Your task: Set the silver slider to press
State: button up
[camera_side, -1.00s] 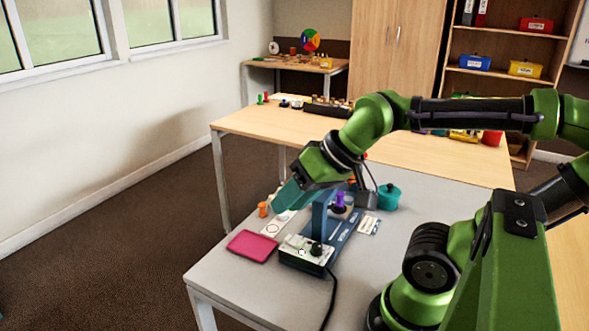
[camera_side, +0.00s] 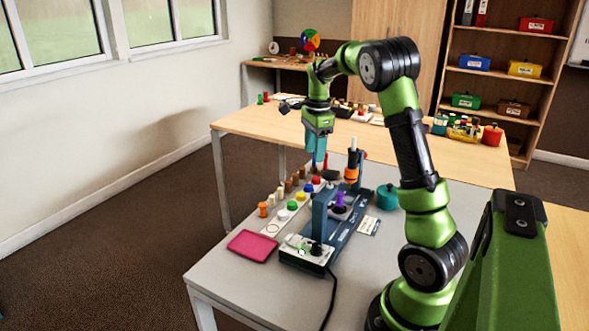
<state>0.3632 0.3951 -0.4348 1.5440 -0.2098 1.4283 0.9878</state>
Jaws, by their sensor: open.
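A long dark blue device (camera_side: 345,228) lies on the grey table. Its front end has a pale silvery panel (camera_side: 296,243) with a black knob (camera_side: 317,249) and a small round green-white mark. A blue upright post stands behind the panel, with a purple knob (camera_side: 339,200) beyond it. I cannot make out which part is the silver slider, nor any "press" label. My gripper (camera_side: 318,160) points down with teal fingers, open and seemingly empty. In the picture it is above the far end of a row of coloured pieces, well away from the silvery panel.
The row of coloured caps and pegs (camera_side: 292,205) runs along the device's left side. A pink tray (camera_side: 253,246) lies front left, and a teal pot (camera_side: 387,196) stands to the right. A black cable leaves the device's front.

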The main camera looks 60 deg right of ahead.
aim_at(314, 194)
jog(key=f+m, duration=0.2)
jog(key=f, duration=0.3)
jog(key=d+f+m, duration=0.1)
jog(key=f+m, duration=0.1)
jog(key=f, duration=0.3)
jog(key=f+m, duration=0.2)
jog(key=f, duration=0.3)
jog(key=shift+w+d, duration=0.3)
jog(key=shift+d, duration=0.1)
grip_shut()
